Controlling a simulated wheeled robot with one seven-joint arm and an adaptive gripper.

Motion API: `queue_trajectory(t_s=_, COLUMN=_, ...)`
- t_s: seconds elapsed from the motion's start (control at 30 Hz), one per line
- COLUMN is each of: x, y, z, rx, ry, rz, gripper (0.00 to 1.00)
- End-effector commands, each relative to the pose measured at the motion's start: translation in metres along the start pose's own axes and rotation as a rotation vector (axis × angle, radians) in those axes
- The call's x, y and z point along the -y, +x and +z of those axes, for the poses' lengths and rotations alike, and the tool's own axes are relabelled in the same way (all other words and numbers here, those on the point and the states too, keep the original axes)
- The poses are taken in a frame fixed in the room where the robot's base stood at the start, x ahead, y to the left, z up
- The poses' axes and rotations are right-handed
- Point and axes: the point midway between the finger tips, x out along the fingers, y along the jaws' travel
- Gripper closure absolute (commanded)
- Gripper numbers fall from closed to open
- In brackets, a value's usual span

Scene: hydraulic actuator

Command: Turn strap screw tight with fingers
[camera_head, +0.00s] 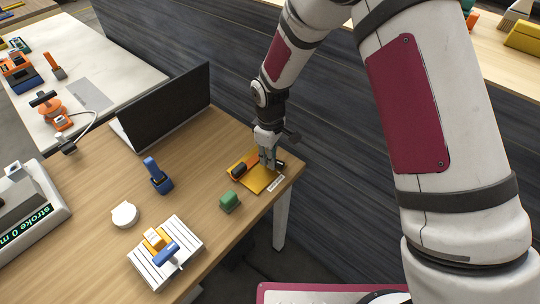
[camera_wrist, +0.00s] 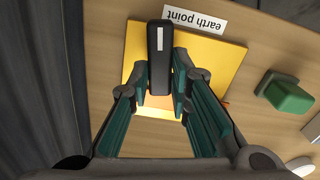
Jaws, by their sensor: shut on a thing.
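The yellow earth-point plate (camera_head: 257,184) lies near the table's right corner, with an orange strap and a dark block (camera_head: 238,170) on its left part. My gripper (camera_head: 268,163) reaches down over the plate's right side. In the wrist view, the yellow plate (camera_wrist: 223,62) lies below my green-padded fingers (camera_wrist: 160,82). They are shut on a black, bar-shaped piece (camera_wrist: 160,45) with a pale stripe, which I take for the strap screw's head. A bit of orange shows behind it. The screw's shank and seat are hidden, so I cannot tell how tight it is.
A green block (camera_head: 229,202) stands close to the plate. A blue tool (camera_head: 158,176), a white round piece (camera_head: 124,215) and a white slatted block (camera_head: 150,270) are farther left. A dark screen (camera_head: 165,108) stands behind. The table's right edge is close to the plate.

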Motion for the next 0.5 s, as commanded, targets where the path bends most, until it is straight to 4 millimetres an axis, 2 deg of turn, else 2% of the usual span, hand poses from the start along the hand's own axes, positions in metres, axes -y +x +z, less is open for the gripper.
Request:
queue_trajectory(t_s=0.13, x=0.0000, y=-0.0004, z=-0.0008, rx=-0.002, ry=-0.001, rz=0.001, gripper=1.00)
queue_trajectory(t_s=0.17, x=0.0000, y=-0.0004, z=-0.0009, rx=-0.002, ry=-0.002, rz=0.001, gripper=0.77)
queue_trajectory(t_s=0.23, x=0.0000, y=-0.0004, z=-0.0008, rx=-0.002, ry=-0.002, rz=0.001, gripper=0.62)
queue_trajectory(t_s=0.5, x=0.0000, y=-0.0002, z=-0.0004, rx=-0.001, ry=-0.002, rz=0.000, gripper=0.62)
